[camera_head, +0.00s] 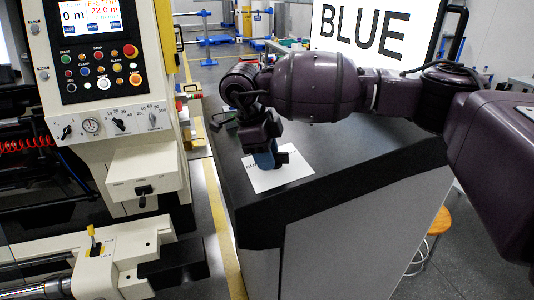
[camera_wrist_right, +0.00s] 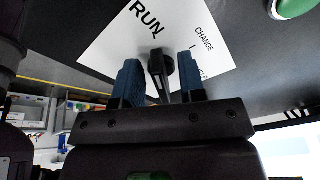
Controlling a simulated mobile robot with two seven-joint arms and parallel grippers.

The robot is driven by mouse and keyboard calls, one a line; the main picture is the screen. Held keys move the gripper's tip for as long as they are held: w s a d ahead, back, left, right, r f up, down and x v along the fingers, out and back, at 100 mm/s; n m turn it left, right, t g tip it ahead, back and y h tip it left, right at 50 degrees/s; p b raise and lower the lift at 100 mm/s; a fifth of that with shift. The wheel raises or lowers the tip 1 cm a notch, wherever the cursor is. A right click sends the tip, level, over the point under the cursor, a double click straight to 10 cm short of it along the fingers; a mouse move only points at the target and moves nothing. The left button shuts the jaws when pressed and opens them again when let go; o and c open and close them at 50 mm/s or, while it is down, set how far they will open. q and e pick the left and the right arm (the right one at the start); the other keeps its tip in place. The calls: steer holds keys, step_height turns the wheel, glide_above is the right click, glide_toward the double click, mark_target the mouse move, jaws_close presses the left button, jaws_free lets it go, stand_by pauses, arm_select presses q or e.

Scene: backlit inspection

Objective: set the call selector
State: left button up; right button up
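The call selector is a black knob (camera_wrist_right: 160,70) on a white label plate (camera_wrist_right: 105,50) in the right wrist view. The plate reads RUN and CHANGE, with a third word partly hidden by a finger. In the head view the plate (camera_head: 297,172) lies on the dark console top. My right gripper (camera_wrist_right: 160,85) has two blue fingers standing apart, one on each side of the knob, with narrow gaps visible. In the head view the right gripper (camera_head: 265,155) points down over the plate and hides most of the lettering. My left gripper is not in view.
A screen (camera_head: 377,32) behind the console reads BLUE. A green button (camera_wrist_right: 293,7) sits beside the plate. A machine panel (camera_head: 95,60) with buttons and dials stands at left, across a yellow floor line. The console top's front part (camera_head: 350,160) is clear.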

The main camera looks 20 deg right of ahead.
steer(key=v, duration=1)
steer(key=shift+r, duration=0.4)
steer(key=shift+a, duration=0.1)
